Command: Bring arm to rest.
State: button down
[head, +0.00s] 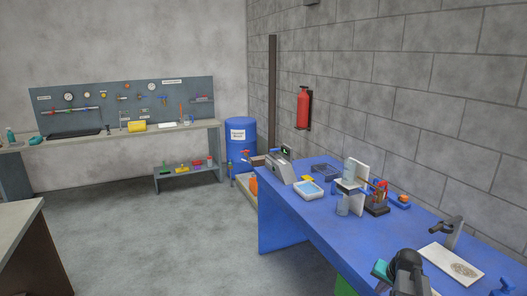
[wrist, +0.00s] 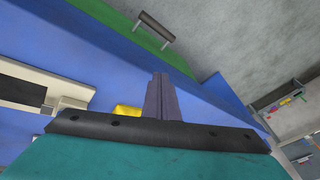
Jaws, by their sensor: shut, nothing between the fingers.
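My gripper (wrist: 157,78) shows in the wrist view, with its two grey fingers together and nothing between them. Its dark bolted bar and teal body fill the bottom of that view. In the head view, part of my arm (head: 405,268) shows at the lower right, at the near end of the blue workbench (head: 285,226). The fingers cannot be made out there. In the wrist view, the blue bench surface (wrist: 85,75) lies behind the fingers. My gripper holds nothing.
The bench carries a white plate (head: 438,256) with a grey patch, a blue-and-white tray (head: 308,190), a white stand (head: 356,171) and a grey device (head: 281,168). A green drawer front with a handle (wrist: 155,29) is below. A blue drum (head: 240,146) stands behind.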

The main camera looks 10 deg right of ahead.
jog(key=s+a+f+n+g, duration=0.2)
jog(key=s+a+f+n, duration=0.15)
jog(key=a, duration=0.75)
jog(key=s+a+f+n+g, duration=0.1)
jog(key=s+a+f+n, duration=0.3)
jog(key=a, duration=0.7)
jog(key=s+a+f+n+g, duration=0.1)
jog(key=s+a+f+g, duration=0.1)
jog(key=a+f, duration=0.65)
jog(key=s+a+f+g+b, duration=0.2)
jog(key=s+f+g+b, duration=0.3)
jog(key=s+f, duration=1.9)
jog(key=s+b, duration=0.1)
jog(key=b, duration=0.3)
jog(key=shift+s+g+y, duration=0.3)
jog(key=shift+s, duration=0.1)
